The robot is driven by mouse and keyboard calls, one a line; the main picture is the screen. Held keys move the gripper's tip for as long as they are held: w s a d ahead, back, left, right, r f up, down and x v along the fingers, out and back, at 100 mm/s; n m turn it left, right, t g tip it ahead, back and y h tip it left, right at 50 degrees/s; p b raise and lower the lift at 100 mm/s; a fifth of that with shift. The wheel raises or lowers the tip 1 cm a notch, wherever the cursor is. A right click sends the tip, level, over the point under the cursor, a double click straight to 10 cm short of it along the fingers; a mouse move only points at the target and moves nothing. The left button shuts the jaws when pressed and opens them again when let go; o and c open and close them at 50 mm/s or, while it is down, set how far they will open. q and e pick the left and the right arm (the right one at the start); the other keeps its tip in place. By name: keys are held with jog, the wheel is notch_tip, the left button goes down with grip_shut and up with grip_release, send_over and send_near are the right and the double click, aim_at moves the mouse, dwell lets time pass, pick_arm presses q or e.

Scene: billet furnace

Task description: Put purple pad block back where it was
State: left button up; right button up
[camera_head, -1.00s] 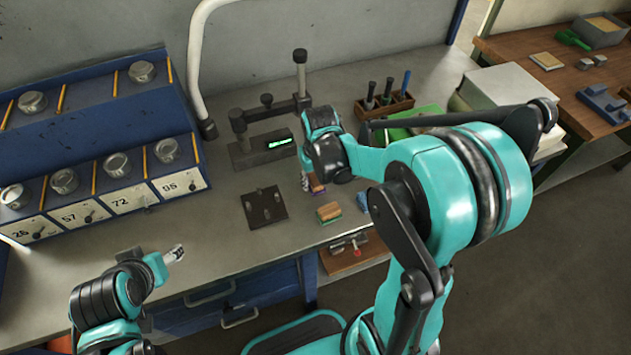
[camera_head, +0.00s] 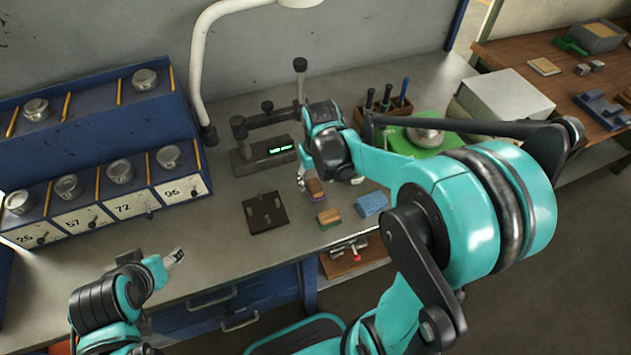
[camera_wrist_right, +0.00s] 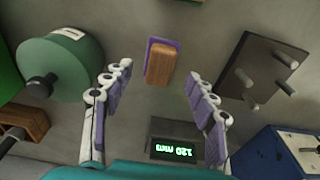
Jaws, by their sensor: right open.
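The purple pad block (camera_head: 315,189), a wooden block with a purple pad under it, sits on the grey bench right of the dark pegged plate. It also shows in the right wrist view (camera_wrist_right: 163,62), lying apart from both fingers, just beyond and between their tips. My right gripper (camera_wrist_right: 159,76) is open and empty. In the head view, its wrist hangs just behind the block, with one finger at the block's left; the other is mostly hidden. My left gripper (camera_head: 176,256) is over the bench's front edge at the left, far from the block; its jaw opening is unclear.
A green pad block (camera_head: 328,217) and a blue block (camera_head: 372,204) are close by. The pegged plate (camera_head: 265,213) stands left, the gauge with a lit display (camera_head: 268,153) behind. A tool rack (camera_head: 385,110) and green tray (camera_head: 400,136) stand at the back right.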

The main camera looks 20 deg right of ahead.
aim_at(317, 189)
notch_tip(317, 189, up, 7)
jog(key=p, duration=0.2)
pick_arm(q)
notch_tip(317, 189, up, 3)
jog(key=shift+f, duration=0.1)
pick_arm(e)
jog(key=s+a+r+t, duration=0.2)
jog(key=s+t, duration=0.1)
jog(key=s, duration=0.2)
jog(key=s+a+r+t, duration=0.2)
jog(key=s+t, duration=0.1)
jog(key=s, duration=0.3)
jog(key=shift+a+r+n, duration=0.15)
jog(key=shift+a+n, duration=0.15)
jog(key=shift+a, duration=0.1)
pick_arm(q)
notch_tip(317, 189, down, 2)
jog(key=shift+f+b, duration=0.15)
jog(key=shift+b, duration=0.95)
pick_arm(e)
notch_tip(317, 189, down, 2)
jog(key=shift+f, duration=0.2)
